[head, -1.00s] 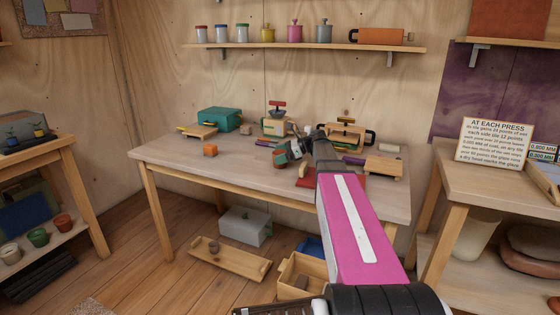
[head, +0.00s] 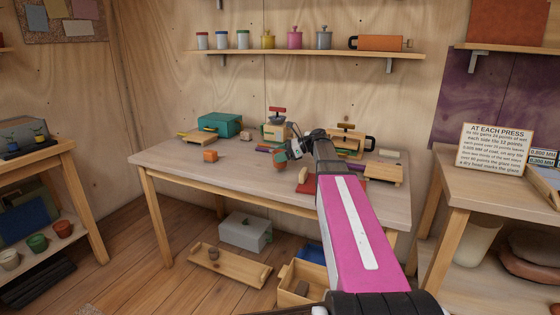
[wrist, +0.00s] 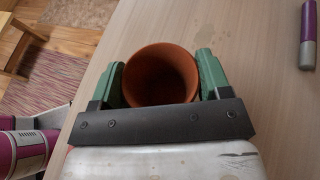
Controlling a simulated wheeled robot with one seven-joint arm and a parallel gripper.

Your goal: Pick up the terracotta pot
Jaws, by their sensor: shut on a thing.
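The terracotta pot (wrist: 160,75) is in the wrist view, its round open mouth facing the camera; it looks empty. My gripper (wrist: 158,72) has one green finger on each side of it and is shut on it. In the head view the pot (head: 280,161) is small and partly hidden by my gripper (head: 286,154), over the middle of the workbench (head: 230,172). I cannot tell whether the pot's base touches the bench top.
An orange block (head: 210,155) is left of the pot, and a teal box (head: 219,124) stands behind it. A press-like device (head: 276,125) is behind the pot. A red mat (head: 307,185) lies to its right. The front left of the bench is clear.

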